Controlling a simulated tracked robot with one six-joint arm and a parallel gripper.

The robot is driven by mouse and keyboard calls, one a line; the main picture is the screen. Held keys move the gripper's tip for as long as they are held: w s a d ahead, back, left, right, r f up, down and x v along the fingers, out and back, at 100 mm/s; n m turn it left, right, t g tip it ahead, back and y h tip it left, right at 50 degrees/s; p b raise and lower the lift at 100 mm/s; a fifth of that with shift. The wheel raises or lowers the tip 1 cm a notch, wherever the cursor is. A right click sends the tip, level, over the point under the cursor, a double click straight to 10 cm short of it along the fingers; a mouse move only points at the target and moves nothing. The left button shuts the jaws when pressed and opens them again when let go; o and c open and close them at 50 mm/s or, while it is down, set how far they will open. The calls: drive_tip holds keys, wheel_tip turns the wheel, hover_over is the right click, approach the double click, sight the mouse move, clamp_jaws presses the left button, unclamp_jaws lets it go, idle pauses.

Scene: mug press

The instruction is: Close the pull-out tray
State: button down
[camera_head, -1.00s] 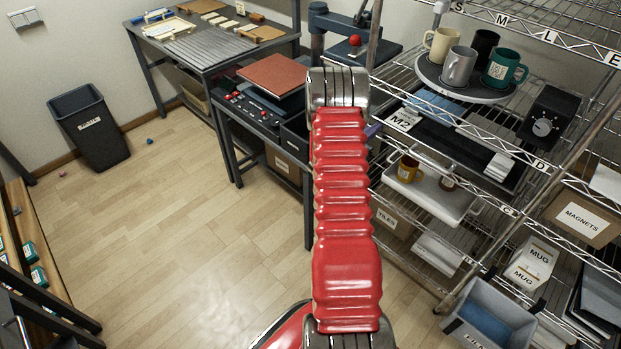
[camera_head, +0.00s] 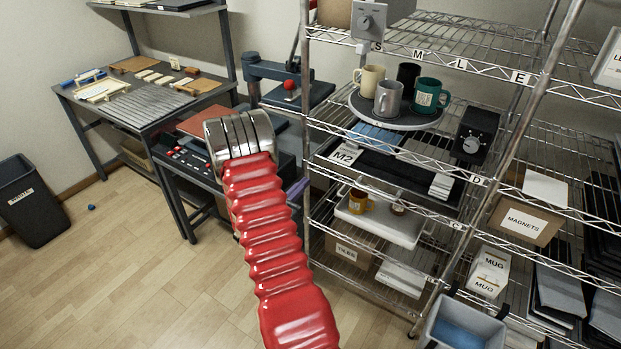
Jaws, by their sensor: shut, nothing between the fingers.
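A white tray (camera_head: 384,222) lies on the shelf level marked C, in the lower middle of the rack. It seems to stick out past the shelf's front edge. A mustard mug (camera_head: 358,202) and a small brown-and-white round item (camera_head: 398,208) stand on it. One level up is a dark flat tray or board (camera_head: 398,172) with an M2 label at its left end. I cannot tell for certain which of these is the pull-out tray. My red ribbed arm rises in front of the bench, left of the rack. Its metal-capped bend shows, but no fingertips do.
A wire rack (camera_head: 436,147) fills the right side, its post close to my arm. Mugs stand on a round grey turntable (camera_head: 400,117). A blue-grey bin (camera_head: 462,326) hangs at the lower right. A bench with a press stands behind my arm.

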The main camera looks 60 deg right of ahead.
drive_tip(key=a, duration=0.3)
drive_tip(key=shift+a, duration=0.35)
idle(0.4)
